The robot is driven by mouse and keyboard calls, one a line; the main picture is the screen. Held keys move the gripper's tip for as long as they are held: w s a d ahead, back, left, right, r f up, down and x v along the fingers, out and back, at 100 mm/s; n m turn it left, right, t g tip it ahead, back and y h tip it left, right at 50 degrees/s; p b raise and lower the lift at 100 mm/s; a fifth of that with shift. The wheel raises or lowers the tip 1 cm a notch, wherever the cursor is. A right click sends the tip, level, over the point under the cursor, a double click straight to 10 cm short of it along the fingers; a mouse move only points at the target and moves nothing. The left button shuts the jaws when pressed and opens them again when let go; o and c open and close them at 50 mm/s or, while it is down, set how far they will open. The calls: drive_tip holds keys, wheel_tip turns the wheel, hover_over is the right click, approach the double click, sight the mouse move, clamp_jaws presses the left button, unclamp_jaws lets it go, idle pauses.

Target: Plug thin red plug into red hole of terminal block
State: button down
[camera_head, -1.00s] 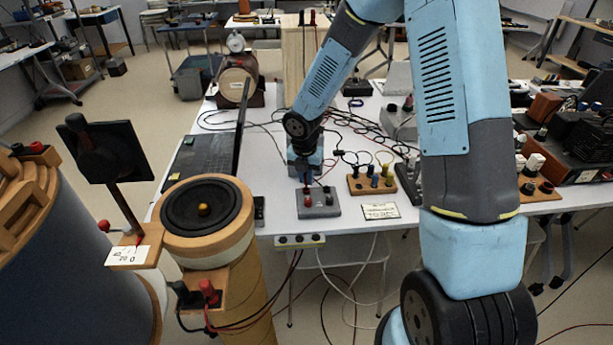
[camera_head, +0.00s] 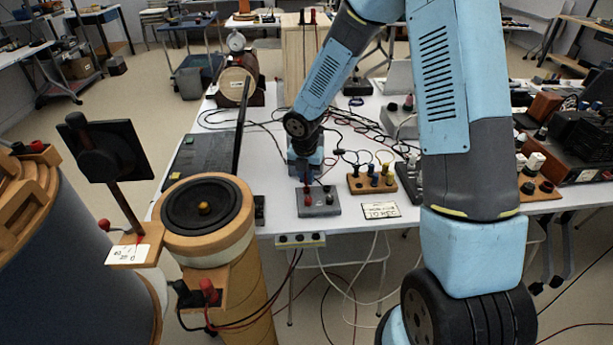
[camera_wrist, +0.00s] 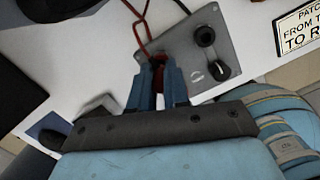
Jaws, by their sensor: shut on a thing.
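The terminal block is a small grey box (camera_head: 321,206) on the front edge of the white table, below my arm. In the wrist view its grey top plate (camera_wrist: 184,42) shows a black socket post and a black knob on the right. My gripper (camera_wrist: 158,80) is over the left part of the plate, its blue fingers shut on the red plug (camera_wrist: 158,60). A red cable (camera_wrist: 141,25) loops up from the plug. The fingers hide most of the plug and the red hole, so I cannot tell whether the plug is in the hole.
A wooden block with coloured posts (camera_head: 371,182) stands right of the grey box, with a printed card (camera_head: 381,210) in front of it. Loose cables cover the table behind. A white power strip (camera_head: 300,240) hangs at the front edge.

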drive_tip(key=shift+f, duration=0.85)
idle(0.5)
drive_tip(key=c, duration=1)
unclamp_jaws()
drive_tip(key=shift+r, duration=0.1)
drive_tip(key=shift+r, duration=3.65)
drive_tip(key=s+d+r+m+t, duration=0.1)
drive_tip(key=s+d+r+m, duration=0.25)
drive_tip(key=r+m, duration=0.2)
drive_tip(key=s+d+r+m+h, duration=0.1)
drive_tip(key=s+d+r+m, duration=0.3)
drive_tip(key=r, duration=0.3)
drive_tip(key=s+d+r+m+t, duration=0.1)
drive_tip(key=s+d+r+m, duration=0.1)
drive_tip(key=d+r+m, duration=0.3)
drive_tip(key=s+d+r+m, duration=0.1)
drive_tip(key=s+r+m, duration=0.2)
drive_tip(key=s+m, duration=0.2)
drive_tip(key=s+d+r+m+t+y, duration=0.1)
drive_tip(key=s+d+r+m, duration=0.1)
drive_tip(key=s+r+m, duration=0.2)
drive_tip(key=s+d+r+m+t, duration=0.1)
drive_tip(key=s+r+m, duration=0.2)
drive_tip(key=s+m, duration=0.5)
drive_tip(key=shift+s+d+r+y, duration=0.15)
drive_tip(key=shift+r+y, duration=0.15)
